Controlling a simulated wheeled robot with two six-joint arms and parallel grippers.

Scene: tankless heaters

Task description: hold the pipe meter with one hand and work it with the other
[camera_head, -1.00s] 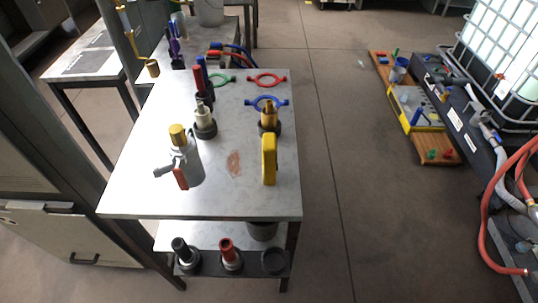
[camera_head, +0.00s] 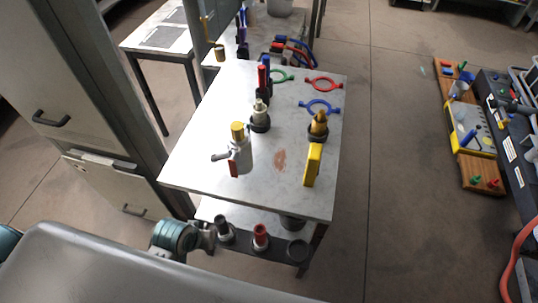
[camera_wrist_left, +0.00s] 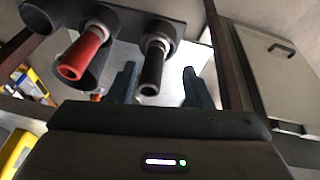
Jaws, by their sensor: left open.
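A silver fitting with a gold cap and a red part (camera_head: 240,150) stands upright on the grey table's front left. A flat yellow piece (camera_head: 313,165) stands at the front right. I cannot tell for sure which thing is the pipe meter. My left gripper (camera_head: 208,232) is at the lower shelf, beside the black-handled tool (camera_head: 223,229). In the left wrist view my left gripper (camera_wrist_left: 160,88) is open, with the black handle (camera_wrist_left: 153,70) showing between its fingers; I see no contact. The red-handled tool (camera_wrist_left: 83,55) is to its left there. My right gripper is out of view.
The tabletop (camera_head: 205,170) also carries a red ring (camera_head: 324,84), a blue ring (camera_head: 320,107), a brass-topped fitting (camera_head: 318,124) and a pale fitting (camera_head: 260,116). A grey cabinet (camera_head: 75,80) stands close on the left. The floor right of the table is clear.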

